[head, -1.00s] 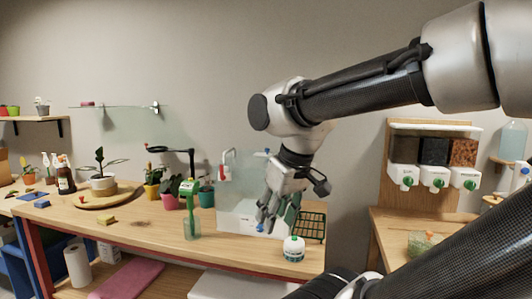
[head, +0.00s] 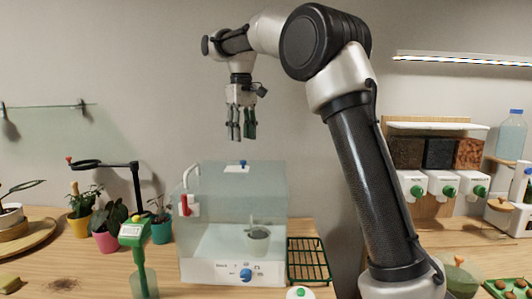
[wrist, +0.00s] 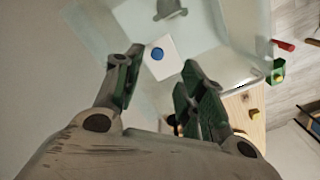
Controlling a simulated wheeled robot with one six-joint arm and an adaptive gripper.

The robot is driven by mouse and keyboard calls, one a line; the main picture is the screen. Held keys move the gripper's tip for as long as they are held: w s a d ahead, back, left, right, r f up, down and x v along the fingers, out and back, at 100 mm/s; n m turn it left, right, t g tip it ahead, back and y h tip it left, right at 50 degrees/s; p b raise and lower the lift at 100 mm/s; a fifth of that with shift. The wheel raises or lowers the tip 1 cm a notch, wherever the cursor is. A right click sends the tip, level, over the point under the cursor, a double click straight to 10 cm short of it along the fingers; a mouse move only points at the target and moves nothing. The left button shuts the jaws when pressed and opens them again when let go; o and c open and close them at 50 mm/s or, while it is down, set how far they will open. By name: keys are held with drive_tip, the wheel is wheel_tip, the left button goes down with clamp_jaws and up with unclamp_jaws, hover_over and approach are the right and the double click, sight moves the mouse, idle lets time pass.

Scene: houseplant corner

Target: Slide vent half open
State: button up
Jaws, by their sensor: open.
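The clear propagator box (head: 205,228) stands on the wooden bench, with a white control strip and a blue dial along its front. The vent is a small white plate (head: 236,169) with a blue knob (head: 243,162) on the box's top. In the wrist view the white plate (wrist: 168,66) and its round blue knob (wrist: 157,53) show beyond my fingertips. My gripper (head: 241,138) points down above the box top, open and empty, with a clear gap to the knob. In the wrist view its two fingers (wrist: 160,73) are spread apart. The vent's opening cannot be made out.
A green rack (head: 308,260) is to the right, and a green tool (head: 136,237) and a lamp (head: 105,166) are to the left. The air around my gripper is clear.

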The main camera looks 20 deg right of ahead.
sight(243, 161)
drive_tip(key=shift+w+f, duration=0.25)
drive_tip(key=shift+f, duration=0.05)
wheel_tip(243, 161, down, 7)
drive_tip(key=shift+d+f, duration=0.1)
drive_tip(key=shift+c, duration=0.4)
clamp_jaws()
